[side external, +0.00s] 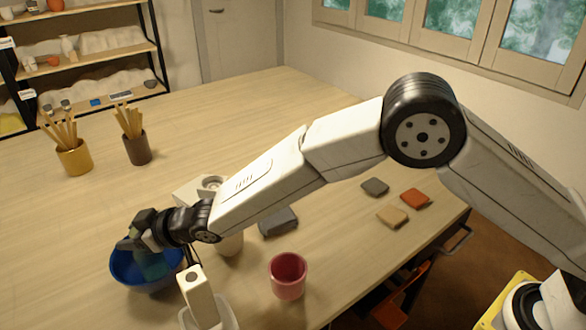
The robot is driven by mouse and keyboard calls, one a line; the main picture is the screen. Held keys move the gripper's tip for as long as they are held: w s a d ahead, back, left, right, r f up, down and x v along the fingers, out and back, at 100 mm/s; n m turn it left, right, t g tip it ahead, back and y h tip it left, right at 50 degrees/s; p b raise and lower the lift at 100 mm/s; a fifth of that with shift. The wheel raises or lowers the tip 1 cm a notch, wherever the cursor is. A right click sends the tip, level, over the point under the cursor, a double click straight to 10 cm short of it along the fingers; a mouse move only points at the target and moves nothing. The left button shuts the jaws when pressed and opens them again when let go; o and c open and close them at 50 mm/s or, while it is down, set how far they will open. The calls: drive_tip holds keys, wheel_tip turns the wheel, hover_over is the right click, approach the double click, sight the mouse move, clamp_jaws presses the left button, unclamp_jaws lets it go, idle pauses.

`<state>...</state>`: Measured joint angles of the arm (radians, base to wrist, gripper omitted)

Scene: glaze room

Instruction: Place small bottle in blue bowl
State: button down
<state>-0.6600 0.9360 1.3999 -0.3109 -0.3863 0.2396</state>
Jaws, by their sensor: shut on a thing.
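The blue bowl (122,274) stands near the left front edge of the table in the side external view. My gripper (135,245) is over the bowl, at the end of my lowered arm, and is shut on the small bottle (151,266). The bottle looks teal and shows below my gripper, within the outline of the bowl. My gripper and wrist hide its upper part. I cannot tell whether the bottle touches the bowl's floor.
A pink cup (288,276) and a dark grey block (279,222) stand right of the bowl. A pale container (229,243) is partly behind my arm. Brush pots in yellow (74,159) and brown (137,149) stand farther back. Small tiles (392,216) lie at right. The table's back middle is clear.

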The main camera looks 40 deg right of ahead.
drive_tip(key=shift+f, duration=0.1)
drive_tip(key=shift+c, duration=1)
unclamp_jaws()
drive_tip(key=shift+r, duration=0.2)
drive_tip(key=shift+s+d, duration=0.15)
drive_tip(key=v, duration=1.1)
drive_tip(key=shift+s+r, duration=0.2)
drive_tip(key=shift+d, duration=0.15)
